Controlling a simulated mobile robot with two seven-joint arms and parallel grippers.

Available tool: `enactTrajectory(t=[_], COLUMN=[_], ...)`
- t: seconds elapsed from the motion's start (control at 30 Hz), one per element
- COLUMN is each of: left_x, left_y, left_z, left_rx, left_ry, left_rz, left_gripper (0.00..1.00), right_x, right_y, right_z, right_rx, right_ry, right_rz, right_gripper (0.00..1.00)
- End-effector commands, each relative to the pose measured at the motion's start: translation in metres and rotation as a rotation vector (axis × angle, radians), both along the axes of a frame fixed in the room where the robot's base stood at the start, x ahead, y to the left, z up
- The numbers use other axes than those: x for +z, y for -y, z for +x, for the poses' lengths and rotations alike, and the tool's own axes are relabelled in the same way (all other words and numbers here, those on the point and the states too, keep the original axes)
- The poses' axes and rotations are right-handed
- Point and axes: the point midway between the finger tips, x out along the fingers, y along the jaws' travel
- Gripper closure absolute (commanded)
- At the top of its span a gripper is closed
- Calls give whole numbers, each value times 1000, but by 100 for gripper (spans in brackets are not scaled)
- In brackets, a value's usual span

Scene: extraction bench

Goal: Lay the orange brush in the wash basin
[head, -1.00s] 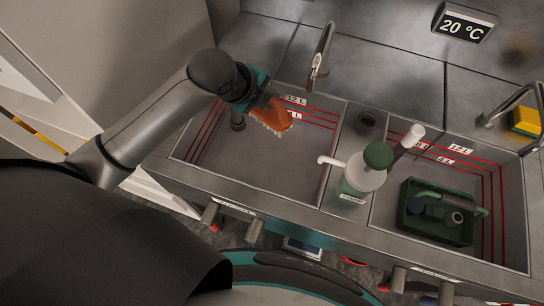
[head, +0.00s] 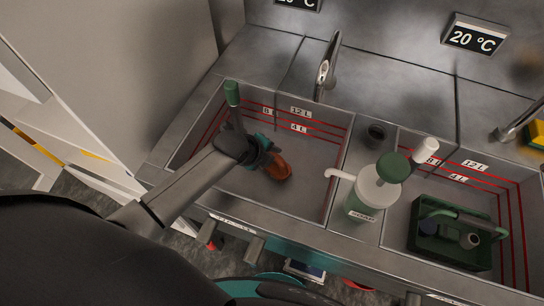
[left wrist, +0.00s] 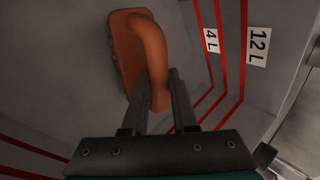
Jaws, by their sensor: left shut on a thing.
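The orange brush (head: 277,170) is held by my left gripper (head: 262,152), down inside the left basin (head: 312,185). In the left wrist view the brush (left wrist: 130,50) has its curved handle between the two fingers (left wrist: 158,100), and its broad bristle side faces away to the left. Basin walls with red level lines lie around it. I cannot tell whether the bristles touch the basin floor. The writing on the basin's front label is too small to read. My right gripper is not in view.
An upright pipe with a green top (head: 232,95) stands at the left basin's back left. A tap (head: 327,66) stands behind. A pump bottle (head: 368,190) stands between the basins. The right basin (head: 400,205) holds a green crate (head: 450,245). The left basin's right part is clear.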

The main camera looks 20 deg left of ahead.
Motion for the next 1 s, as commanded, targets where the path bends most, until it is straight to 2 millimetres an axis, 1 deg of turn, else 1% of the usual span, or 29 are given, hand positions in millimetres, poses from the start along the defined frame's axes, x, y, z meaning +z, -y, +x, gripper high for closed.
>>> enactTrajectory(t=[0.03,0.1,0.33,0.43,0.47,0.7,0.73,1.0], left_x=[-7,-10,-9,-11,-12,-11,-11,-10], left_y=[0,0,0,0,0,0,0,0], left_z=[0,0,0,0,0,0,0,0], left_rx=[1,0,-1,-1,-2,-1,-1,0], left_ry=[0,2,2,2,0,0,0,0], left_rz=[-1,-1,0,1,1,1,1,0], left_gripper=[100,100,100,100,73,46,44,44], right_x=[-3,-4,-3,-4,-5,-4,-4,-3], right_y=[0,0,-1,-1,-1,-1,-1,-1], right_z=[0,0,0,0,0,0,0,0], right_rx=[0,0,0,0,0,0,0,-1], right_ry=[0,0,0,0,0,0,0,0], right_rz=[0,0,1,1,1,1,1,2], right_gripper=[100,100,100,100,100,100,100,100])
